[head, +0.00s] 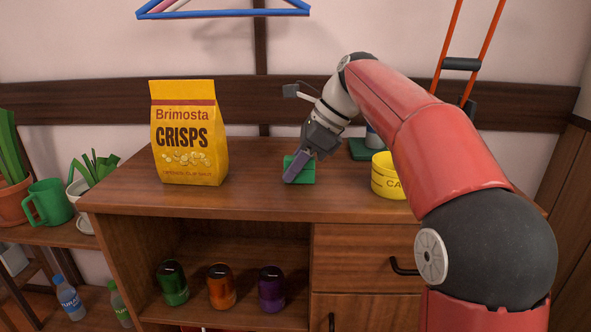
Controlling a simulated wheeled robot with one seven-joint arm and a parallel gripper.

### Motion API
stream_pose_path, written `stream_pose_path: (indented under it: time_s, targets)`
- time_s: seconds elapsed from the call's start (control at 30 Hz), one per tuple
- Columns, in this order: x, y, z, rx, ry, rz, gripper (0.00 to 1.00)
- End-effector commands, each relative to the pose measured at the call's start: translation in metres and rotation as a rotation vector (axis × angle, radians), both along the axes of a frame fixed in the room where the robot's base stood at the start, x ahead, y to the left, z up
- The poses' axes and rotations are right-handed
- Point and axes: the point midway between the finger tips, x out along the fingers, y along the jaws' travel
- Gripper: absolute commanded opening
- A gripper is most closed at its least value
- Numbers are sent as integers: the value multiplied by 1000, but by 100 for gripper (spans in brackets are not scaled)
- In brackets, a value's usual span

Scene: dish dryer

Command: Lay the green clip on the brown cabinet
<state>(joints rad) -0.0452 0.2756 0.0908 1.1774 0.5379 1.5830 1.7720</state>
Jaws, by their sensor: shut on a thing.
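The green clip (307,174) shows as a small green block over the middle of the brown cabinet's top (255,205). My gripper (297,168) reaches down from the upper right and is shut on the clip. A purple finger covers part of the clip's front. The clip is at or very close to the cabinet top; I cannot tell whether it touches.
A yellow crisps bag (188,135) stands left on the cabinet. A yellow can (387,178) and a dark green object (362,150) are to the right, partly behind my arm. Jars (222,287) sit on the shelf below. The top's front middle is clear.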

Motion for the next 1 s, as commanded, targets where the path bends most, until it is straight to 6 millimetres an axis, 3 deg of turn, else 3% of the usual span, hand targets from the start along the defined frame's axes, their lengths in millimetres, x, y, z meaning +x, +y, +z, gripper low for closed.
stream_pose_path:
  time_s: [0.13,0.17,0.3,0.67,1.0]
  targets:
    - [0,0,-3,0,1,-1,0]
    - [0,0,-3,0,1,-1,23]
    - [0,0,-2,0,0,0,41]
    - [0,-1,3,0,-1,-1,41]
    - [0,-37,60,0,-2,-4,41]
